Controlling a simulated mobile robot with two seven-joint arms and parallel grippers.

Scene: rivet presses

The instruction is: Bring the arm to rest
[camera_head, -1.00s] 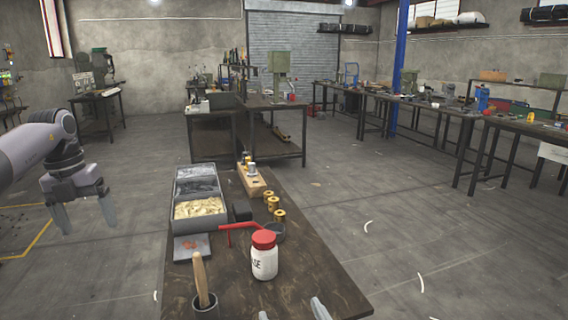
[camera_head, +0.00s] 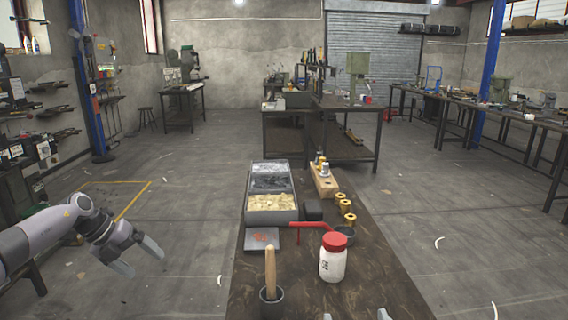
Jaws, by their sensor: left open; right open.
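My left gripper (camera_head: 138,258) hangs over the bare floor, left of the near bench (camera_head: 385,283). It is open and empty, its two fingers apart and angled down to the right. Only the fingertips of my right gripper (camera_head: 355,315) show at the bottom edge, in front of the white jar. They are apart with nothing seen between them; the rest of that gripper is out of the picture.
The near bench carries a white jar with a red lid (camera_head: 333,258), a pot with a wooden handle (camera_head: 270,272), a divided grey bin (camera_head: 271,210), brass pieces (camera_head: 346,211) and a wooden block (camera_head: 322,183). Floor left of the bench is free.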

